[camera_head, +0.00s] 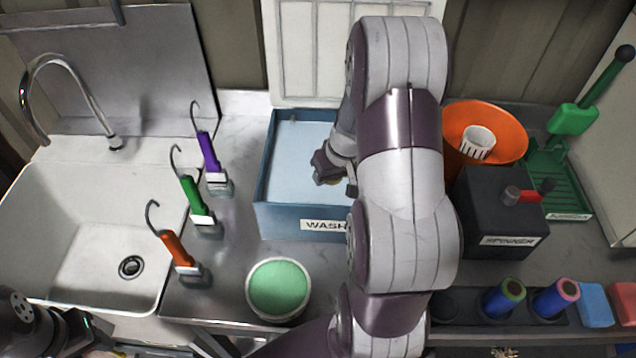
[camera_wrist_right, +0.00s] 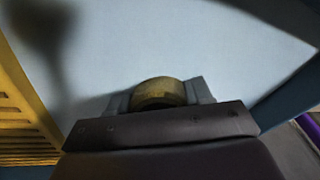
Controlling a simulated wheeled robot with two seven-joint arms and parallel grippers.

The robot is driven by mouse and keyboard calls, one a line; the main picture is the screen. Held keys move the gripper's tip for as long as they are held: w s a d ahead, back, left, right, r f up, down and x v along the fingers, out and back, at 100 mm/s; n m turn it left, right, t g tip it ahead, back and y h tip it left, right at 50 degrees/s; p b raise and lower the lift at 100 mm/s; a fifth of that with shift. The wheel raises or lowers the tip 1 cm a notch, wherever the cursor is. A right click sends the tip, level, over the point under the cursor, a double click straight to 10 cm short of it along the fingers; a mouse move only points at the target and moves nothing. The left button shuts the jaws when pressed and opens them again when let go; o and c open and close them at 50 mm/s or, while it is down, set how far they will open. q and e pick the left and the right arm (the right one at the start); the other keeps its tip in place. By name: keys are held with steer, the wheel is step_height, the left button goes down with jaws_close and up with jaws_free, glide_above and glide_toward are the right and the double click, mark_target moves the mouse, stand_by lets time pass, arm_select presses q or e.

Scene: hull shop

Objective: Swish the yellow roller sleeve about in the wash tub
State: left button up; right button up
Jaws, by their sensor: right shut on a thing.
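The wash tub (camera_head: 280,221) is a blue open box labelled WASH, with pale liquid inside, in the middle of the counter. My right gripper (camera_head: 335,182) reaches down into it and is shut on the yellow roller sleeve. In the right wrist view the yellow sleeve (camera_wrist_right: 158,90) shows as a dull yellow round end between the two fingers (camera_wrist_right: 160,100), over the pale liquid. The sleeve's lower part is hidden. My right arm covers the tub's right side. Part of my left gripper (camera_head: 75,335) shows at the lower left corner, and its fingers are unclear.
A sink (camera_head: 70,220) is at left. Three hooked roller handles stand by it, purple (camera_head: 208,152), green (camera_head: 190,192) and orange (camera_head: 176,248). A green-filled bowl (camera_head: 278,288) is in front. An orange bucket (camera_head: 505,122) and dark spinner box (camera_head: 495,225) stand right of my arm.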

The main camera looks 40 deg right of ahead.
steer(key=shift+w+d+f, duration=0.3)
steer(key=shift+f, duration=0.05)
steer(key=a, duration=0.1)
steer(key=w+a+p, duration=0.1)
steer(key=w+a, duration=0.1)
steer(key=shift+w+a+r, duration=0.15)
steer(key=shift+a+r, duration=0.05)
steer(key=shift+r, duration=0.1)
steer(key=shift+w+a, duration=0.15)
steer(key=shift+w, duration=0.1)
arm_select(q)
steer(key=shift+w+d+r, duration=0.2)
steer(key=shift+r, duration=0.3)
arm_select(e)
steer(key=shift+s, duration=0.1)
steer(key=shift+s+d+f+b, duration=0.15)
steer(key=shift+s+d+b, duration=0.65)
steer(key=shift+s+d, duration=0.6)
steer(key=shift+d, duration=0.3)
arm_select(q)
steer(key=shift+f, duration=0.95)
arm_select(e)
steer(key=shift+r, duration=0.2)
